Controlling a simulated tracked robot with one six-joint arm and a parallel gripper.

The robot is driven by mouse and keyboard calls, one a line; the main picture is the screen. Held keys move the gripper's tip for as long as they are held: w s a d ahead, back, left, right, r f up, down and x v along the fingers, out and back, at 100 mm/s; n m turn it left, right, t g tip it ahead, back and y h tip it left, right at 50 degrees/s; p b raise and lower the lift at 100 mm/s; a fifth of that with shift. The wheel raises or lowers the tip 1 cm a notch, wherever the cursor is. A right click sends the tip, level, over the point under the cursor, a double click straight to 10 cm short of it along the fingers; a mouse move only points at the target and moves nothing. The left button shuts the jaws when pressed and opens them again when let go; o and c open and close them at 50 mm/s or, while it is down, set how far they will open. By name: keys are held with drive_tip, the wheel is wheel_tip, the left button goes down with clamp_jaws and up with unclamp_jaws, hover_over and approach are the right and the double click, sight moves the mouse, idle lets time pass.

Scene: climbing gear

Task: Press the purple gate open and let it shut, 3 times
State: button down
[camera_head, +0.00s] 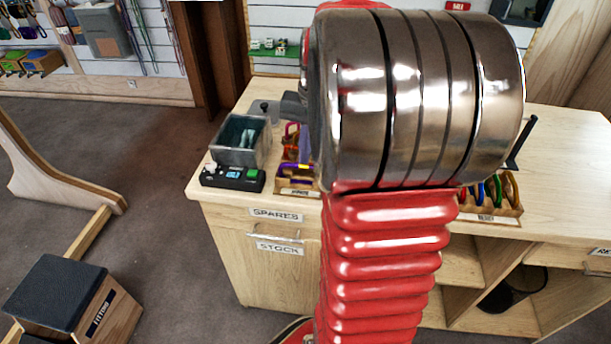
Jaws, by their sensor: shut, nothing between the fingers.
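The wooden rack (297,188) on the counter's left part holds carabiners in several colours. A small purple and yellow piece (303,166) shows there, close to the left edge of my arm. I cannot tell whether the purple is a gate, or whether it is open or shut. My arm, with its red bellows and metal rings, stands in front of the counter and covers the middle of the picture. My gripper's fingers do not show clearly. A dark grey part sticks out left behind the metal rings, and I cannot tell what it is.
The counter (565,150) also bears a grey bin (241,138), a black device with a green button (233,178) and a second rack (511,205) on the right. A wooden box with a dark top (62,288) stands on the floor. Carpet (150,150) is open at left.

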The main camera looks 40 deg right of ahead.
drive_tip(key=shift+f, duration=0.85)
drive_tip(key=shift+r, duration=3.6)
drive_tip(key=shift+r, duration=0.8)
drive_tip(key=shift+f, duration=0.1)
drive_tip(key=shift+f, duration=3.2)
